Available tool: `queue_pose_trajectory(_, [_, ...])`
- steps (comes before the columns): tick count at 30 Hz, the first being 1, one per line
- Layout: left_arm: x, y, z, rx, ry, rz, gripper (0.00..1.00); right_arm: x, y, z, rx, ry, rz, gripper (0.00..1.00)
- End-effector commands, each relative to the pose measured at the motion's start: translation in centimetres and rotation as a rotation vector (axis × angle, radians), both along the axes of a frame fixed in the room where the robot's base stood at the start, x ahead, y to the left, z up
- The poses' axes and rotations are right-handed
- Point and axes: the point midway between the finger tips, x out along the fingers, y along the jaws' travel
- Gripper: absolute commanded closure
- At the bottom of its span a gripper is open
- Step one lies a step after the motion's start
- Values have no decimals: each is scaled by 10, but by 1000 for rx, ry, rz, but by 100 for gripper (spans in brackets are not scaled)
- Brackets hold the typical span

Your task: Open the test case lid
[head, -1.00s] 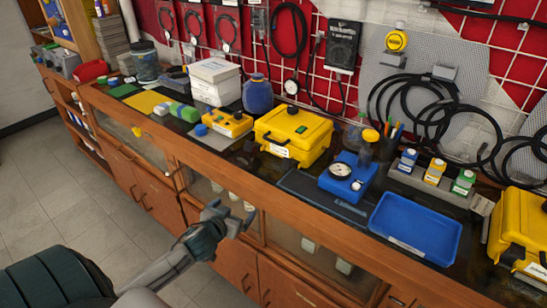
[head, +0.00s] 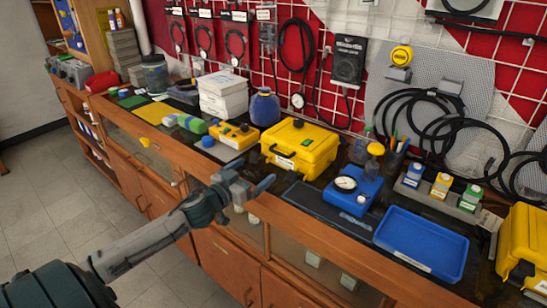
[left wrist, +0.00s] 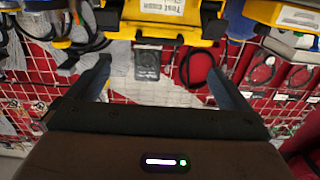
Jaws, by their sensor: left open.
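The yellow test case (head: 300,147) stands on the dark bench top at the middle of the head view. Its lid is down, with a dark handle on the front and a white label below it. In the left wrist view the yellow case (left wrist: 172,28) is at the top, cut off by the frame edge, with part of its label showing. My left gripper (head: 254,186) is open and empty, in front of the case and apart from it, near the bench's front edge. Its two spread fingers show in the left wrist view (left wrist: 160,82). My right gripper is out of view.
A yellow device with knobs (head: 233,138) stands left of the case. A blue gauge box (head: 352,192) and a blue tray (head: 421,242) are to the right. A second yellow case (head: 522,245) is at the right edge. A blue bottle (head: 263,108) stands behind.

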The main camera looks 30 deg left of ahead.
Motion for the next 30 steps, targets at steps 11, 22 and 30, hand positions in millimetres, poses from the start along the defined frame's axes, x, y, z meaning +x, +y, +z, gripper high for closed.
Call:
queue_pose_trajectory(11, [27, -2, 0, -4, -4, 2, 0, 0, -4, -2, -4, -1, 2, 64])
queue_pose_trajectory(22, [63, -5, -1, -7, -3, 2, 0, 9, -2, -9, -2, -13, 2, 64])
queue_pose_trajectory(30, [91, -7, 0, -4, -2, 1, 0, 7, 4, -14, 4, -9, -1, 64])
